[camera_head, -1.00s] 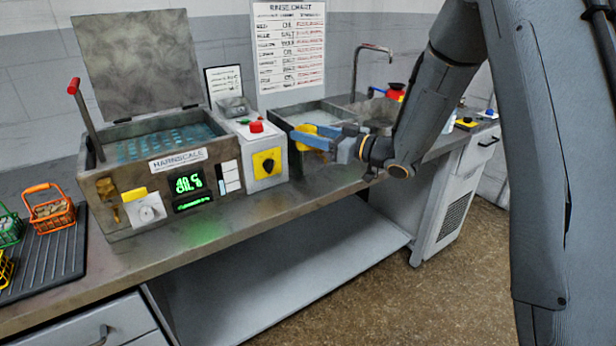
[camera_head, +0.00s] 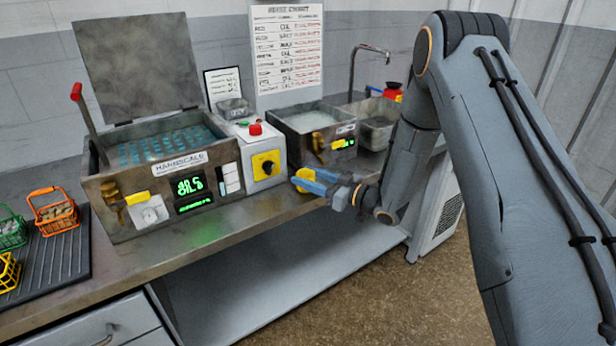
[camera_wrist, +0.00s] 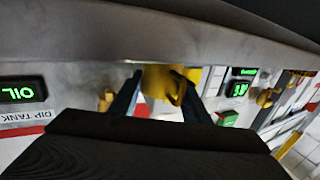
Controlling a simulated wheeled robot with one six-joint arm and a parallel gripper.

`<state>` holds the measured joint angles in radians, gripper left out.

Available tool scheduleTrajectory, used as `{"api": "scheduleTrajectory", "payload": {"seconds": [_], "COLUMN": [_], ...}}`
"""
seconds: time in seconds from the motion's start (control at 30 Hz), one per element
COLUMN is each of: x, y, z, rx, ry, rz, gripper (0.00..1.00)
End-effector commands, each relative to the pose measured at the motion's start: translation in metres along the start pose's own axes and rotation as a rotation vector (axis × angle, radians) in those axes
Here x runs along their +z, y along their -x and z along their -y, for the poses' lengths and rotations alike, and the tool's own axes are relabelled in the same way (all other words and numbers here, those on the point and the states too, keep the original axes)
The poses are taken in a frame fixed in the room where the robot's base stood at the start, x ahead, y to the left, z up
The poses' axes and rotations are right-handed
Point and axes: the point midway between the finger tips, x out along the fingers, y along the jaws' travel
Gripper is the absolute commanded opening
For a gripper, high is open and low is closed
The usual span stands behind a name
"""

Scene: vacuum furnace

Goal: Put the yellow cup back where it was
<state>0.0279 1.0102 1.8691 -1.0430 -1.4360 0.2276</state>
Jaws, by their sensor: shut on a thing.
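The yellow cup (camera_head: 303,178) is held between the blue fingers of my gripper (camera_head: 316,182), at the front of the counter just right of the white control box. In the wrist view the cup (camera_wrist: 158,80) shows between the two dark fingertips of my gripper (camera_wrist: 160,92), which are shut on it. The fingers and the angle hide part of the cup, so I cannot tell what is inside it.
A large open tank (camera_head: 165,158) with blue liquid and a raised lid stands at left. The white control box (camera_head: 262,160) has a red button and yellow switch. A smaller tank (camera_head: 300,122) and a sink (camera_head: 377,122) stand right. Baskets, one orange (camera_head: 55,212), sit on a black mat (camera_head: 60,262).

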Motion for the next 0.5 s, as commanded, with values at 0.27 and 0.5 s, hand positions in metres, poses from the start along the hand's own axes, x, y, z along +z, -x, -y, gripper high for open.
{"api": "scheduleTrajectory", "payload": {"seconds": [0.27,0.5], "x": [0.0010,0.0044], "y": [-0.0002,-0.0001], "z": [-0.0004,-0.0003], "rx": [0.000,0.000], "ry": [0.002,0.001], "rz": [-0.001,-0.001], "gripper": [0.14,0.56]}}
